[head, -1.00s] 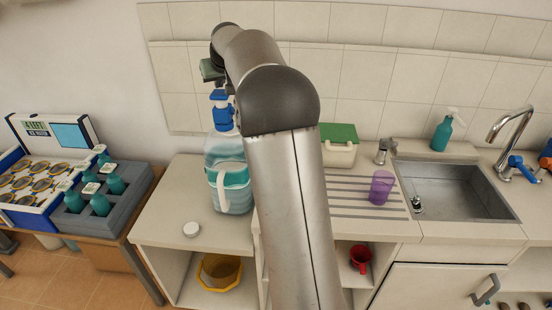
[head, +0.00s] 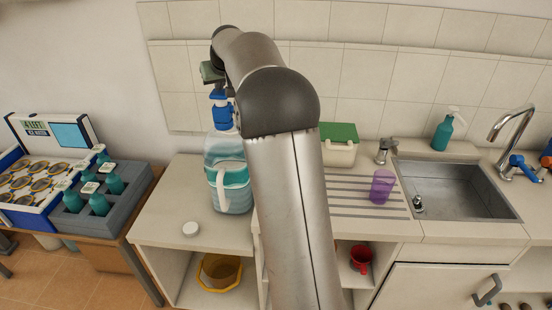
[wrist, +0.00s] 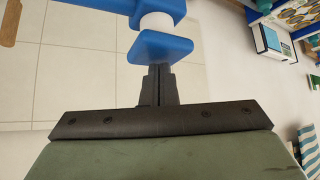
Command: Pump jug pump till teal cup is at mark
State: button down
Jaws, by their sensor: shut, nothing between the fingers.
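The jug (head: 216,148) is a large clear container on the left counter, with a blue pump (head: 221,113) on top. The pump's blue head (wrist: 160,46) and white stem (wrist: 157,22) show close up in the wrist view. My gripper (wrist: 158,69) is shut and empty, its fingertips at the blue head and seemingly touching it. In the head view my gripper is above the pump, its fingertips hard to make out.
A white round lid (head: 191,229) lies on the counter in front. A purple cup (head: 382,187) stands on the drainer beside the sink (head: 455,190). A green-lidded box (head: 339,144) is at the back. My arm hides the counter right of the jug.

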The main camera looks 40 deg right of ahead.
jog(key=shift+f, duration=0.15)
jog(key=shift+f+b, duration=0.95)
jog(key=shift+f, duration=0.15)
jog(key=shift+r, duration=0.2)
jog(key=shift+r+p, duration=1.1)
jog(key=shift+r, duration=0.15)
notch_tip(320, 180, up, 6)
jog(key=p, duration=0.5)
jog(key=shift+r, duration=0.1)
